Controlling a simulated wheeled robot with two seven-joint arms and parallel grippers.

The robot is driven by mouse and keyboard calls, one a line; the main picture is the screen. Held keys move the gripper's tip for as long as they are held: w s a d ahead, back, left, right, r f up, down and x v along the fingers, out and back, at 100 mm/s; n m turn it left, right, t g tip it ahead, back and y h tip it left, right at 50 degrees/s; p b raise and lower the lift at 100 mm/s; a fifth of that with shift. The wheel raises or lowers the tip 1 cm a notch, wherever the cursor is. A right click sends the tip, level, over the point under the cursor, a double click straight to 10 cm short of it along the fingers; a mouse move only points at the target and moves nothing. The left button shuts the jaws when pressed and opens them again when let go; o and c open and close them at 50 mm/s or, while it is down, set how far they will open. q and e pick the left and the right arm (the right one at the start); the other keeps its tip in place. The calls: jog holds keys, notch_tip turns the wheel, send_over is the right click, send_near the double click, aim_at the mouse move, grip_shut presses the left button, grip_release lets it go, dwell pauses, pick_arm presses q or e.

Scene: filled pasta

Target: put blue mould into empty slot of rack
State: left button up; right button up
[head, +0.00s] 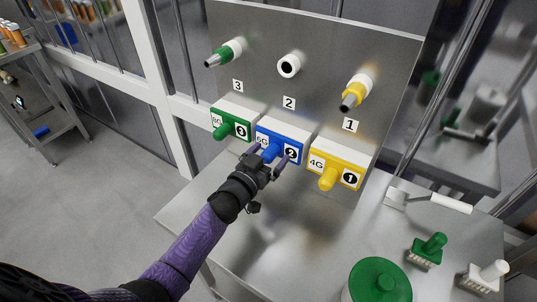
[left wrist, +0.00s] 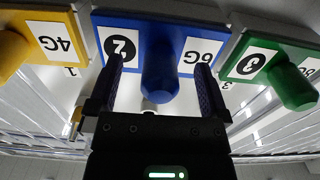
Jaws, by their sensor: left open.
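The blue mould (head: 284,138), labelled 6G and 2, sits in a row on the steel wall unit, between the green mould (head: 227,121) and the yellow mould (head: 343,166). No empty place shows in this row. My left gripper (head: 270,157) is open, with one finger on each side of the blue mould's round knob. In the left wrist view the blue mould (left wrist: 160,65) fills the middle, and its knob lies between the two fingers. I cannot tell whether the fingers touch the knob. My right gripper is not in view.
Above the moulds are a green-based nozzle (head: 226,52), a bare white ring (head: 289,65) at number 2 and a yellow-based nozzle (head: 356,91). A green round lid (head: 380,281), brushes (head: 429,249) and a scraper (head: 428,199) lie on the steel table at right.

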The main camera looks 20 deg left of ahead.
pick_arm(q)
jog(key=shift+s, duration=0.45)
jog(key=s+a+p, duration=0.1)
jog(key=s+p, duration=0.2)
jog(key=s, duration=0.3)
